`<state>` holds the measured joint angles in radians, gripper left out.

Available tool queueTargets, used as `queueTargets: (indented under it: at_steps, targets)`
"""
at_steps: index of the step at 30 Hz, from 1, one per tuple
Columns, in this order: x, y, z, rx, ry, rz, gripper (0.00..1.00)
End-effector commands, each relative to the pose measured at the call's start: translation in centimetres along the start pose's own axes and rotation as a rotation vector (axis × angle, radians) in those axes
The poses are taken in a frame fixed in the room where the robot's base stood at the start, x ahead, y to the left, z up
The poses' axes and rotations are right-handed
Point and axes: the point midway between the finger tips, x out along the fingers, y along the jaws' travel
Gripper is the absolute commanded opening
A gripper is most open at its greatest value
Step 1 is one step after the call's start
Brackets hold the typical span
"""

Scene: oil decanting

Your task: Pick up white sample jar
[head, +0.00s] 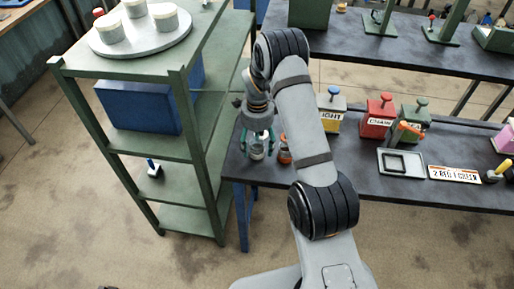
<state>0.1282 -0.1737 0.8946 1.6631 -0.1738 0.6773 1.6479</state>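A small pale jar (257,152), whitish to clear, stands at the left end of the dark table. My gripper (257,143) points down over it, with one teal finger on each side of the jar. The fingers are apart, but whether they touch the jar is too small to tell. The gripper hides the top of the jar. A similar jar with orange-red colour (284,156) stands just to the right, partly behind my arm.
A green shelf (178,152) stands close on the left, with a round tray (106,46) of white tubs on top and a blue box (150,105) below. Yellow, red (377,118) and green boxes stand right of my arm, near a grey tray (380,163) and a sign (454,174).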

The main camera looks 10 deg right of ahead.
Motion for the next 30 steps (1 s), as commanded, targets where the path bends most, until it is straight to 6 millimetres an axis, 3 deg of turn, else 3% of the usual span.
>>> queueTargets:
  at_steps: [26, 30]
  targets:
    - [-0.03, -0.01, -0.02, -0.001, 0.0, 0.0, 0.12]
    - [-0.05, -0.03, -0.01, -0.001, 0.0, -0.001, 0.11]
